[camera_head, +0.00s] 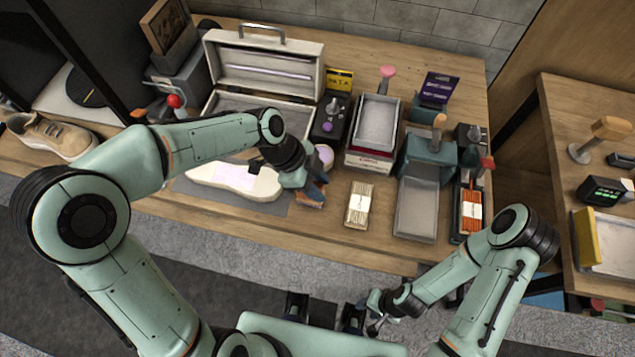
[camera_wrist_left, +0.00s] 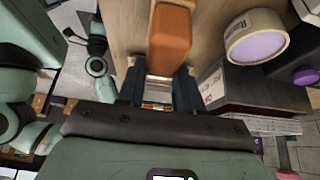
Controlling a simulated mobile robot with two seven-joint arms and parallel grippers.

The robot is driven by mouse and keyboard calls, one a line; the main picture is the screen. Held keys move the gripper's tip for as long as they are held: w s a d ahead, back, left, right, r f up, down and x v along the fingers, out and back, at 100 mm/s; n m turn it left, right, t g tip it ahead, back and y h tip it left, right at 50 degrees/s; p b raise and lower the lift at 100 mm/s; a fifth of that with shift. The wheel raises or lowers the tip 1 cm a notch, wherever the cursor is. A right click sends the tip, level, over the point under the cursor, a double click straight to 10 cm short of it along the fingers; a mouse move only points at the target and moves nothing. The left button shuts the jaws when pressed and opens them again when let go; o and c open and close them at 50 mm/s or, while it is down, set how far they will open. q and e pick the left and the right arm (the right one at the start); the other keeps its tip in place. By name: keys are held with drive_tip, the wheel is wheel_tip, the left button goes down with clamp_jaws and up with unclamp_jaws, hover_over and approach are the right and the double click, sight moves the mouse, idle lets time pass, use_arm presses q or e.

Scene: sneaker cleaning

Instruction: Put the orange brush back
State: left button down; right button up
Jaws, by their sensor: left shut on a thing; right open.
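The orange brush (camera_wrist_left: 170,42) is between the two fingers of my left gripper (camera_wrist_left: 160,92) in the left wrist view, with its orange body reaching out past the fingertips. In the head view my left gripper (camera_head: 312,188) is over the front part of the table, right of the white shoe-shaped piece, and only a bit of the orange brush (camera_head: 309,201) shows below it. It is shut on the brush. I cannot tell whether the brush touches the table. My right gripper (camera_head: 374,312) is open and empty, low in front of the table's front edge.
A round purple-topped jar (camera_head: 322,156) stands just behind my left gripper; an open silver case (camera_head: 265,68) is further back. A bundle of pale sticks (camera_head: 358,205), a grey tray (camera_head: 416,208) and several tools stand to the right. The table's front strip is clear.

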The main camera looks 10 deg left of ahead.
use_arm(q)
drive_tip(key=shift+f, duration=0.15)
drive_tip(key=c, duration=0.7)
unclamp_jaws()
drive_tip(key=shift+c, duration=0.2)
drive_tip(key=shift+r, duration=0.3)
drive_tip(key=v, duration=1.2)
drive_tip(key=shift+p, duration=0.45)
drive_tip(key=shift+f, duration=0.15)
